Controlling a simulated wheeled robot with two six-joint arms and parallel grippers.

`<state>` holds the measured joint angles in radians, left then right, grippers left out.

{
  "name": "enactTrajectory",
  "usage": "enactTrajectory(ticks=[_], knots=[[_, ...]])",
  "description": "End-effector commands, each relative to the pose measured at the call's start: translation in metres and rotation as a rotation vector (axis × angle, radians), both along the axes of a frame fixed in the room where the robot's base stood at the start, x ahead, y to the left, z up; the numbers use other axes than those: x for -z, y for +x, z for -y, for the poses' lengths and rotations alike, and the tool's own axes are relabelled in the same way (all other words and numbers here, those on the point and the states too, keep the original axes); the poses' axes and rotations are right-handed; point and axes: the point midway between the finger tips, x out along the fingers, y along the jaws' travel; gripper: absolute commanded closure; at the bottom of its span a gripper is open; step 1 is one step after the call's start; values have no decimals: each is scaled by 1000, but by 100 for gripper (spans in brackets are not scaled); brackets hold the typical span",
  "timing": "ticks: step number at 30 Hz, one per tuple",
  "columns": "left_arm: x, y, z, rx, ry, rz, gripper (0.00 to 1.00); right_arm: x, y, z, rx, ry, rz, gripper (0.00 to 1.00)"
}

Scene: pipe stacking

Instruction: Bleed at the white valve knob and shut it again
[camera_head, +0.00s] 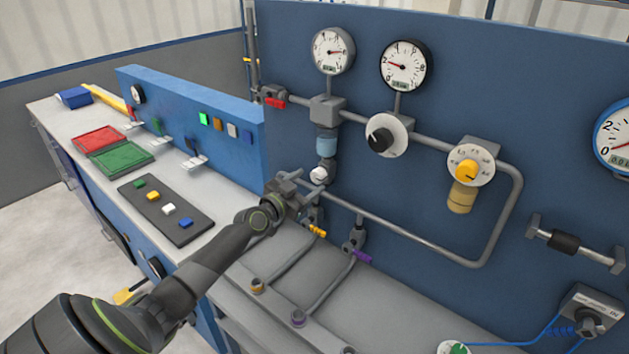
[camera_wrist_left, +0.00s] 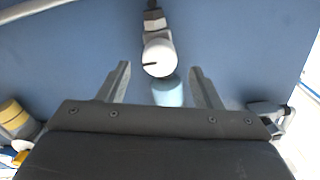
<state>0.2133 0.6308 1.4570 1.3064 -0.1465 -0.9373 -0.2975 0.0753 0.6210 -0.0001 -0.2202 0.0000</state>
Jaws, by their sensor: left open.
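The white valve knob (camera_head: 318,174) sits at the lower end of a fitting under a light blue cylinder (camera_head: 326,145) on the blue panel. In the left wrist view the white knob (camera_wrist_left: 160,57), with a dark slot, lies just beyond the fingertips, between their lines. My left gripper (camera_head: 308,186) is open and empty, close in front of the knob. In the left wrist view its two fingers (camera_wrist_left: 159,80) stand apart, with the light blue cylinder (camera_wrist_left: 168,92) showing between them. I cannot tell whether a finger touches the knob. My right gripper is not in view.
Two round gauges (camera_head: 333,50) (camera_head: 403,66), a black knob (camera_head: 385,135) and a yellow knob (camera_head: 467,170) are on the panel. A grey pipe (camera_head: 420,243) runs low to the right. A red-handled valve (camera_head: 274,102) is left, and yellow and purple (camera_head: 361,256) handles are below.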

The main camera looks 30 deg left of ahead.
Motion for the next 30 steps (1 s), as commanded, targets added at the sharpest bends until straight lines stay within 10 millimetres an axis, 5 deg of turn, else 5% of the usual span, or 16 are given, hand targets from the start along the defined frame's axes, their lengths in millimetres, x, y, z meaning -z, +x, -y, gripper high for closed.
enactTrajectory(ticks=[7, 20, 30], knots=[[0, 29, 3, 0, -2, 1, 41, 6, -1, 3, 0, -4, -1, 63], [0, 36, 3, 1, 0, 0, 43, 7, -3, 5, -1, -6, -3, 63], [0, 36, 3, 1, 0, 0, 86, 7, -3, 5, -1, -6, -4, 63]])
